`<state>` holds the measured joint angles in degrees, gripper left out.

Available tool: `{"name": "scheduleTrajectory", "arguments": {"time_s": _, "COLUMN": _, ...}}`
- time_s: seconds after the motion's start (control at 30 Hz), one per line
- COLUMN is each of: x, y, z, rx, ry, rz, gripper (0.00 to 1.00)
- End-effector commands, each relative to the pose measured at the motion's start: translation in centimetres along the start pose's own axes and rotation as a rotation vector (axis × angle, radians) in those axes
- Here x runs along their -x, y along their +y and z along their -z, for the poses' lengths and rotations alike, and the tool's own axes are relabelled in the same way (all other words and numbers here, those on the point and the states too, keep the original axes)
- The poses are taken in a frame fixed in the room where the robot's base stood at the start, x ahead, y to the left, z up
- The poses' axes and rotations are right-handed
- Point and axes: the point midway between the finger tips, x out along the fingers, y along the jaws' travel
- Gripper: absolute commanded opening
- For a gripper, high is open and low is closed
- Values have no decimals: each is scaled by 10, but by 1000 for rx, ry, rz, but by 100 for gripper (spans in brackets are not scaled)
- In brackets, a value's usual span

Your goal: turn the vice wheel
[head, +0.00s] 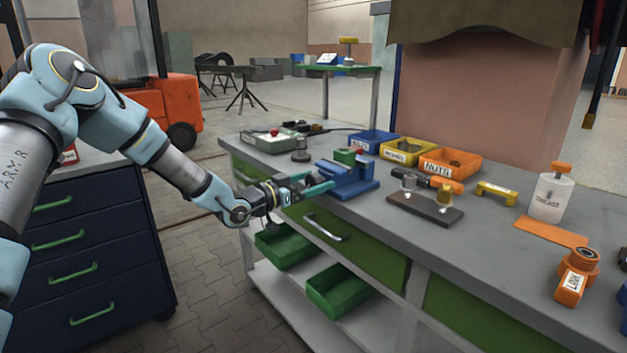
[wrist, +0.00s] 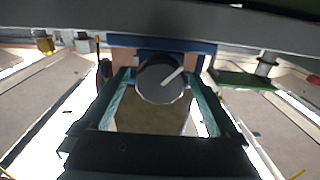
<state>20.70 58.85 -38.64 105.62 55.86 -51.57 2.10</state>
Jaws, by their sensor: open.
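The blue vice (head: 349,181) stands at the front edge of the grey workbench. Its wheel (wrist: 160,80) shows in the wrist view as a round dark grey disc with one pale line slanting up to the right. My gripper (head: 312,184) reaches to the vice from the left, with its teal fingers at the vice's front end. In the wrist view the open fingers (wrist: 163,86) lie to the left and right of the wheel, which sits between their tips. I cannot tell whether they touch it. In the head view the wheel is mostly hidden by the fingers.
Blue, yellow and orange bins (head: 450,165) stand behind the vice. A dark plate (head: 425,208) with fittings lies to its right, and a white bottle (head: 551,197) farther right. A grey-green box (head: 268,141) is at the back left. Green drawers (head: 355,248) are below the bench top.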

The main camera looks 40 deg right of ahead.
Motion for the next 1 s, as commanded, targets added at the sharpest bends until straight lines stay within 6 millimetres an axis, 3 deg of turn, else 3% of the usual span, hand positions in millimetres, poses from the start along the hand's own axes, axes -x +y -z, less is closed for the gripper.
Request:
{"name": "scheduleTrajectory", "arguments": {"time_s": 0.2, "x": 0, "y": 0, "z": 0, "rx": 0, "ry": 0, "rz": 0, "gripper": 94}}
{"name": "scheduleTrajectory", "arguments": {"time_s": 0.9, "x": 0, "y": 0, "z": 0, "rx": 0, "ry": 0, "rz": -1, "gripper": 15}}
{"name": "scheduleTrajectory", "arguments": {"time_s": 1.0, "x": 0, "y": 0, "z": 0, "rx": 0, "ry": 0, "rz": -1, "gripper": 10}}
